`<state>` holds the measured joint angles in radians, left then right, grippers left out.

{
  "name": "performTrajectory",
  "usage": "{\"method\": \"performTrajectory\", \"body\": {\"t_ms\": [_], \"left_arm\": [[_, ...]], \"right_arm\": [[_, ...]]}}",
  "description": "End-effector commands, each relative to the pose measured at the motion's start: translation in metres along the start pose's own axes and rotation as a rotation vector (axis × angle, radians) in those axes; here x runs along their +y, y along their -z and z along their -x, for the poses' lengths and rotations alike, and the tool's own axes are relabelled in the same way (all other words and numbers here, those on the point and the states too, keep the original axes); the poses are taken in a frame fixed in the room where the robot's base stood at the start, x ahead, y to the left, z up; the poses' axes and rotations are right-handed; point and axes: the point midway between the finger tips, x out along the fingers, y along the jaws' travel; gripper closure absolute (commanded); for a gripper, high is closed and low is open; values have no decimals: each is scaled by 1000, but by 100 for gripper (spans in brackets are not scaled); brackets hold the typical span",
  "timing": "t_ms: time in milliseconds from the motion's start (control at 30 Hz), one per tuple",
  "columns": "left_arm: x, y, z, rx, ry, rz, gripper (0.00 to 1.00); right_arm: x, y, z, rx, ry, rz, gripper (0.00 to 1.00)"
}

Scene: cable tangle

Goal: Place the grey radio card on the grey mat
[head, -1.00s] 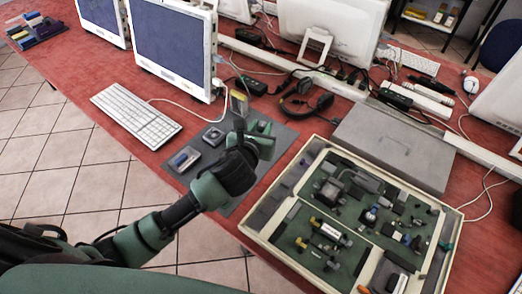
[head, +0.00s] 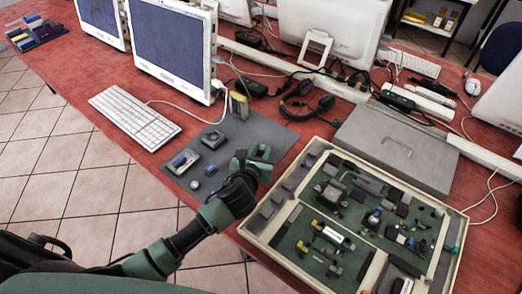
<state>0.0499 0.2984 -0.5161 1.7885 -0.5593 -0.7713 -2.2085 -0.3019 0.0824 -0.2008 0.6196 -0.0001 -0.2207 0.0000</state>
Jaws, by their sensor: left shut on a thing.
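The grey mat (head: 272,130) lies on the red table between the keyboard and the large parts case. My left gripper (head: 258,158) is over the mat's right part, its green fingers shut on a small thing. The fingers hide most of that thing, so I cannot make out whether it is the grey radio card. I cannot pick out the grey radio card for sure anywhere else. My right gripper is not in view.
A grey device (head: 212,138), a blue-topped device (head: 184,160) and a small round piece (head: 194,184) are on the mat's left part. A yellowish box (head: 238,106) stands at its back. The open parts case (head: 290,237) is close on the right.

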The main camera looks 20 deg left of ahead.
Motion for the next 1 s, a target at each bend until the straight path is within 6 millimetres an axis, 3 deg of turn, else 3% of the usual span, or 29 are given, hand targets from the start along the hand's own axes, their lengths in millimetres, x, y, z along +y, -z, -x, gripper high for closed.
{"method": "performTrajectory", "body": {"t_ms": [33, 67, 133, 567, 1000], "left_arm": [[0, 2, -1, 0, 0, -1, 100], [0, 2, -1, 0, 0, -1, 71], [0, 2, -1, 0, 0, -1, 52], [0, -1, 6, 1, 0, -1, 52], [0, -1, 93, 2, 1, 1, 52]], "right_arm": [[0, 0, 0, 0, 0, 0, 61], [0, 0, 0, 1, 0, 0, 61], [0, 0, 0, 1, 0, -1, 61], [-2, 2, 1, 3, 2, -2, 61], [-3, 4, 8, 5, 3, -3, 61]]}}
